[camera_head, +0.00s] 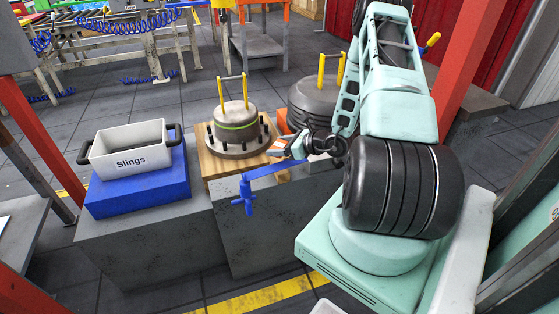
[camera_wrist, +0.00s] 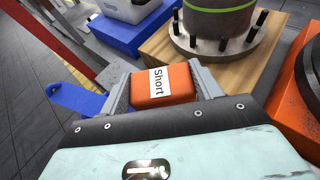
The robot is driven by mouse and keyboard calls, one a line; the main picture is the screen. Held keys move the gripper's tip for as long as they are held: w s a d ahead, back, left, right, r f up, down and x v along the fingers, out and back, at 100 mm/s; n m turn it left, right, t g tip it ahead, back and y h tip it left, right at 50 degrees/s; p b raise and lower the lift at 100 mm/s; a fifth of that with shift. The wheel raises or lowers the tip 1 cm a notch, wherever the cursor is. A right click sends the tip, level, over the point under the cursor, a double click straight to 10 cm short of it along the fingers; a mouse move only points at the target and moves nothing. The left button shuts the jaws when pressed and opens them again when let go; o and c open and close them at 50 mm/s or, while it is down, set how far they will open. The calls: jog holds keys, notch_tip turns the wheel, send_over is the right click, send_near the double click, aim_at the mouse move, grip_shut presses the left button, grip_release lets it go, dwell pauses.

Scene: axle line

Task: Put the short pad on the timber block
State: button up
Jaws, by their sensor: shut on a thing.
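The short pad (camera_wrist: 178,84) is an orange block with a white "Short" label. It sits between the two fingers of my gripper (camera_wrist: 165,88), which is shut on it. In the head view my gripper (camera_head: 290,150) is in front of the right corner of the timber block (camera_head: 214,169), and the pad is mostly hidden there. The timber block is light wood and also shows ahead of the pad in the wrist view (camera_wrist: 240,76). A grey flanged hub (camera_head: 236,124) with studs, a green ring and a yellow handle stands on the timber block, leaving its edges and corners bare.
A white "Slings" bin (camera_head: 128,150) sits on a blue block (camera_head: 140,189) at left. A dark round part (camera_head: 313,98) stands on an orange block (camera_wrist: 285,105) at right. A blue piece (camera_head: 245,196) juts out beside my gripper, in front of the grey plinth (camera_head: 262,225).

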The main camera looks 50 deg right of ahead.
aim_at(279, 165)
jog(key=shift+f, duration=2.7)
jog(key=shift+f, duration=0.2)
jog(key=o, duration=1)
jog(key=shift+o, duration=0.2)
jog(key=shift+r, duration=0.15)
